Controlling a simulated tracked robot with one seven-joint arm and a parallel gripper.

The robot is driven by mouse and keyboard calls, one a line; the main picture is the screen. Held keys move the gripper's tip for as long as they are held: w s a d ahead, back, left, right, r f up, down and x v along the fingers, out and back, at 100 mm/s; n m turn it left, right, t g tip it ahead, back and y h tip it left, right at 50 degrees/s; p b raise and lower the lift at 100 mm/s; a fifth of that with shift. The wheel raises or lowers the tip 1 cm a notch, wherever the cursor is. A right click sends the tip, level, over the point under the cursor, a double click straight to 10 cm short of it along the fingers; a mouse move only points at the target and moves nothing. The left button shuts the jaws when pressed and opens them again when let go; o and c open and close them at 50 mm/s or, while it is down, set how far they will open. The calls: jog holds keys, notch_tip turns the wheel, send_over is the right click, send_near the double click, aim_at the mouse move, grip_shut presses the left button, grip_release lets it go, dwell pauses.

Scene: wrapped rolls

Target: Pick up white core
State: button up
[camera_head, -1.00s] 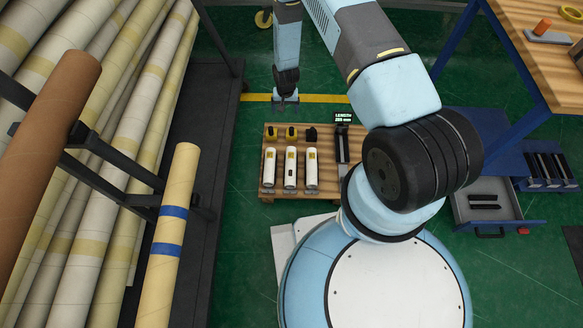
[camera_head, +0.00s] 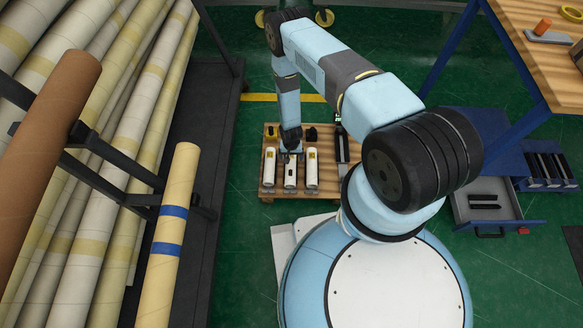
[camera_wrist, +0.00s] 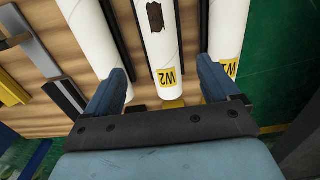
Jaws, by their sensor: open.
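Three white cores lie side by side on a wooden pallet (camera_head: 270,189): the left core (camera_head: 269,168), the middle core (camera_head: 290,178) and the right core (camera_head: 312,172). My gripper (camera_head: 291,154) is over the far end of the middle core and hides part of it. In the wrist view, my open gripper (camera_wrist: 160,66) has one finger on each side of the middle core (camera_wrist: 160,45), which bears a brown patch and a yellow W2 label. I cannot tell whether the fingers reach down beside the middle core.
Dark strips (camera_wrist: 120,30) separate the cores. A rack of long tubes (camera_head: 110,130) fills the left. A workbench (camera_head: 530,60) and an open drawer (camera_head: 485,205) stand on the right. Green floor (camera_head: 235,230) is clear left of the pallet.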

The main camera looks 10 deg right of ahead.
aim_at(291, 164)
jog(key=shift+w+a+f, duration=0.1)
jog(key=shift+f, duration=4.7)
jog(key=shift+c, duration=0.4)
jog(key=c, duration=1.1)
jog(key=shift+r, duration=0.1)
